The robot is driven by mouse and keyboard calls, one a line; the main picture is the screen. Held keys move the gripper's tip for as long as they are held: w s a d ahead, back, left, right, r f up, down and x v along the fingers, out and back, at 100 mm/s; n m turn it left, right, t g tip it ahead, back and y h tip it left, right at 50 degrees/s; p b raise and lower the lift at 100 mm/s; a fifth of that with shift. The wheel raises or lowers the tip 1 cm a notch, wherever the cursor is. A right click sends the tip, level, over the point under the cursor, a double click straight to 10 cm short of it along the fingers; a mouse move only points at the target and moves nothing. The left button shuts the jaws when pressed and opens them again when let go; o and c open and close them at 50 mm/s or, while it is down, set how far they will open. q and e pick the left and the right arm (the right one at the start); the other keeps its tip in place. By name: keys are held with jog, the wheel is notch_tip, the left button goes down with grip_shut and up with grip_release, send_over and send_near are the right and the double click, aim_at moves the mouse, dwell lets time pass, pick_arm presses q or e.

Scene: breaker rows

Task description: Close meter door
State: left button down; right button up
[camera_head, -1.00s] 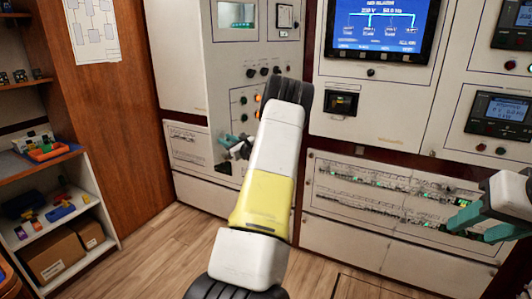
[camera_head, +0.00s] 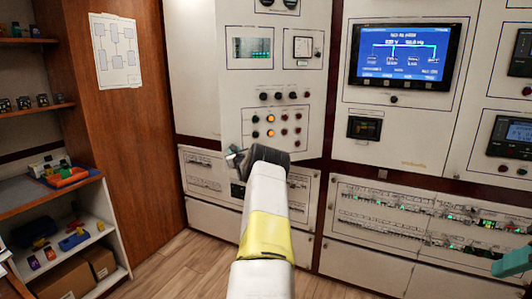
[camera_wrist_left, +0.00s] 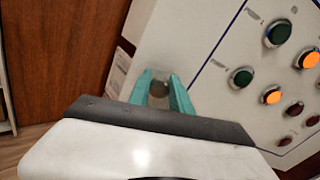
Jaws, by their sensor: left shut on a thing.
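The meter door (camera_head: 280,85) is a tall white panel with a green-lit display, a dial meter and rows of knobs and lamps. It also shows at an angle in the left wrist view (camera_wrist_left: 215,50). My left gripper (camera_head: 234,155) is at the door's lower left part, its wrist hiding the panel's lower edge in the head view. How far the door stands open is unclear. My right gripper (camera_head: 512,263) shows only partly at the lower right edge.
A blue-screen panel (camera_head: 405,58) stands right of the door, above rows of breakers (camera_head: 400,215). A shelf unit (camera_head: 60,190) with small parts and a brown wood wall (camera_head: 145,150) are on the left. Wood floor (camera_head: 165,265) is clear below.

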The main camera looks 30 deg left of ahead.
pick_arm(q)
jog(key=shift+s+f, duration=0.1)
jog(key=c, duration=1.2)
grip_release()
jog(key=shift+o, duration=0.2)
jog(key=v, duration=0.7)
jog(key=shift+s+d, duration=0.2)
jog(key=shift+d, duration=0.1)
